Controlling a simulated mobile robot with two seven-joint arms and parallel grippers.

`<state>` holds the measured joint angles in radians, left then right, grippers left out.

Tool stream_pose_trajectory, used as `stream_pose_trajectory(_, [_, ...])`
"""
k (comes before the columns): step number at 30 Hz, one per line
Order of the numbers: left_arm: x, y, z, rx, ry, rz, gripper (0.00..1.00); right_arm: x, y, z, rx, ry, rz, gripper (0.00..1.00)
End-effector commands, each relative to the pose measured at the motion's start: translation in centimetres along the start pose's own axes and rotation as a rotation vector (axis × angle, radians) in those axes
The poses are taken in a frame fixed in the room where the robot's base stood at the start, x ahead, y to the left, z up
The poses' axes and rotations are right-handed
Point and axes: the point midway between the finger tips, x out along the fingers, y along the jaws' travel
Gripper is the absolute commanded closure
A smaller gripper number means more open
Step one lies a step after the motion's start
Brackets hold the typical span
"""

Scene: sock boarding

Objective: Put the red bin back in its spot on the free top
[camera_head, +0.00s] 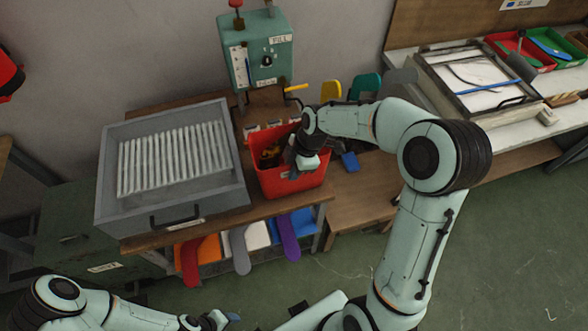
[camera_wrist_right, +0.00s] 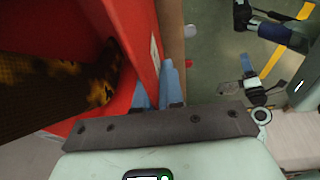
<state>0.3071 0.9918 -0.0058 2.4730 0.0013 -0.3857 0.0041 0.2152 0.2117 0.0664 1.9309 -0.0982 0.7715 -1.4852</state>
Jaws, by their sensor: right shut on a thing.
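The red bin (camera_head: 275,184) stands on the wooden bench top, right of the grey tray, close to the bench's right end. In the right wrist view its red wall (camera_wrist_right: 140,35) fills the left part. My right gripper (camera_head: 293,173) is at the bin's near right side, shut on the bin's wall; the blue fingertips (camera_wrist_right: 171,85) show beside the red wall. A dark brown and yellow mottled thing (camera_head: 269,155) lies inside the bin. My left gripper (camera_head: 228,317) is low at the bottom edge, away from the bench; its jaw gap is too small to tell.
The grey tray (camera_head: 112,190) with white ribs takes up the bench's left part. A green machine (camera_head: 262,50) stands behind the bin. Colored sock-shaped boards (camera_head: 240,250) hang below the front edge. A lower wooden surface (camera_head: 360,205) lies to the right, with a blue piece (camera_head: 350,162) near it.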

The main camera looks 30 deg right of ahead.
Motion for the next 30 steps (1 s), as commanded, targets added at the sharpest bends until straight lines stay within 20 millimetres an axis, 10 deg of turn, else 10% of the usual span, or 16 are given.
stream_pose_trajectory(9, [0.4,-0.2,0.2,-0.001,-0.003,-0.001,0.49,0.3,0.0,0.1,0.000,0.000,0.002,1.00])
stream_pose_trajectory(12, [0.3,-0.1,0.2,-0.001,-0.002,-0.001,0.49,0.2,0.0,0.1,0.000,0.000,0.001,0.67])
stream_pose_trajectory(23, [-0.2,0.1,-0.1,0.001,0.002,0.001,0.49,-0.4,0.1,-0.1,0.000,0.000,0.003,0.67])
stream_pose_trajectory(30, [-0.1,0.1,-0.1,0.000,0.001,0.000,0.49,-4.6,0.2,0.0,0.001,0.000,0.008,0.67])
